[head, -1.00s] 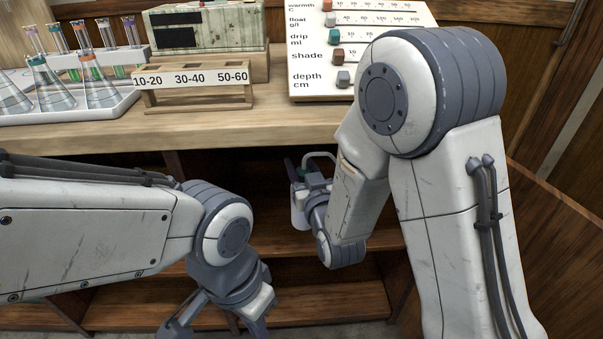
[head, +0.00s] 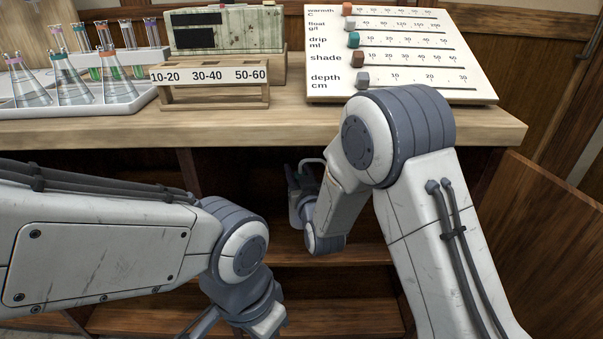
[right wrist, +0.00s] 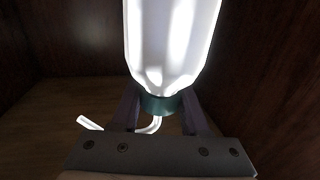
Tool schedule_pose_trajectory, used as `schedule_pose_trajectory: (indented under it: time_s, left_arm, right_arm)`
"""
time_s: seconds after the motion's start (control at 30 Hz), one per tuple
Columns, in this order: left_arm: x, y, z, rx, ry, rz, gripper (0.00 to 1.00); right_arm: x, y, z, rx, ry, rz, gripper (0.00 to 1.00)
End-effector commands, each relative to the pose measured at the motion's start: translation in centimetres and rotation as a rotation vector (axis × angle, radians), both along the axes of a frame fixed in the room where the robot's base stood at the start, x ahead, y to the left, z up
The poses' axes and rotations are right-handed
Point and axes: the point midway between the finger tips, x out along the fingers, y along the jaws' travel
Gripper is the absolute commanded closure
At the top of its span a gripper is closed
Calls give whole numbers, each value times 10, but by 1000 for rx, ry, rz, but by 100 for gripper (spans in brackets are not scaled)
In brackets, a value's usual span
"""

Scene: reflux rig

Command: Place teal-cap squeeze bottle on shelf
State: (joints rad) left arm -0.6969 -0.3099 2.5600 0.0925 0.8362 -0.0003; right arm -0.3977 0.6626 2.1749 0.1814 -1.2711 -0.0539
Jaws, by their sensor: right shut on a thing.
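The squeeze bottle (right wrist: 172,45) has a white body and a teal cap (right wrist: 160,104), with a bent pale nozzle tube, in the right wrist view. My right gripper (right wrist: 160,112) is shut around its cap. In the head view my right gripper (head: 297,185) is inside the dark cabinet under the bench, above a wooden shelf (head: 350,254). The bottle is mostly hidden in shadow there, and I cannot tell whether it touches the shelf. My left gripper (head: 232,330) is low in front of the cabinet, with fingers apart and tips cut off.
The bench top (head: 220,128) overhangs the cabinet. On it are a flask tray (head: 75,110), a labelled wooden rack (head: 210,97) and a slider board (head: 400,50). A divider stands left of my right gripper, and an open wooden door (head: 545,235) is at right.

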Motion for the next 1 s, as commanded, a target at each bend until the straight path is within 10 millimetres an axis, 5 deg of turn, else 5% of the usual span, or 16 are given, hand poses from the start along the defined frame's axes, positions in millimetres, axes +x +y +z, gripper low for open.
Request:
schedule_pose_trajectory:
  time_s: [0.37,0.8,0.83,0.87,0.9,1.0]
  left_arm:
    - [0,0,-21,0,0,0,100]
    - [0,0,-24,0,0,0,100]
    - [0,0,-23,0,0,0,100]
    - [0,0,-22,0,0,0,100]
    - [0,0,-22,0,0,0,100]
    - [0,0,-22,0,0,0,100]
  right_arm:
    - [0,0,-38,0,-2,0,80]
    - [0,0,-42,1,-4,0,80]
    - [0,0,-42,0,0,0,44]
    - [0,0,-41,0,0,0,33]
    - [0,0,-41,0,0,0,26]
    - [0,0,-41,0,0,0,26]
